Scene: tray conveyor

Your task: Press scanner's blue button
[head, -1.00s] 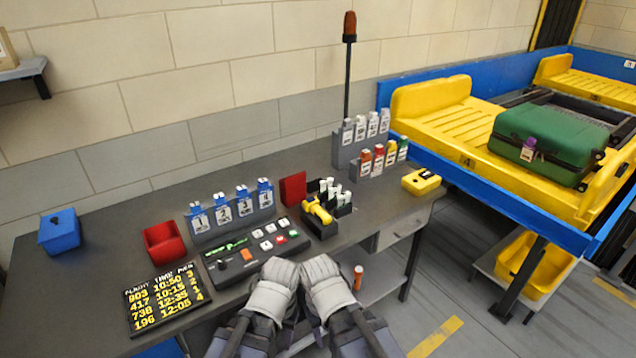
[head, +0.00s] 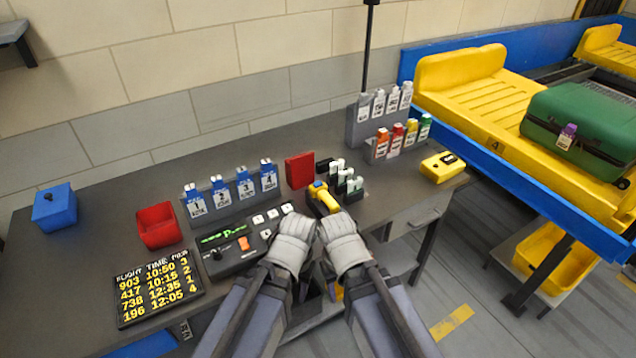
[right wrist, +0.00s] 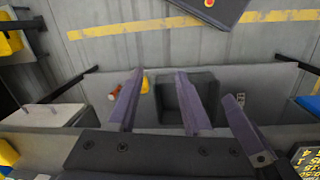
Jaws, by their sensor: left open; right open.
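The yellow handheld scanner (head: 326,199) stands at the back of the desk, beside a black rack. A small blue patch (head: 318,185), which looks like its button, shows near its top. My left gripper (head: 300,222) is just in front of the scanner and to its left, over the edge of the control panel. My right gripper (head: 338,220) is close beside it, just in front of the scanner's lower end. Both look empty, and neither clearly touches the scanner. In the right wrist view, my right gripper's fingers (right wrist: 162,78) are apart, with nothing between them.
The black control panel (head: 238,249), flight board (head: 157,287), red bin (head: 158,226) and blue box (head: 54,208) are to the left. Tag racks (head: 240,208) and a red block (head: 299,170) stand behind. A yellow device (head: 442,167) is at the right, near the conveyor (head: 530,180).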

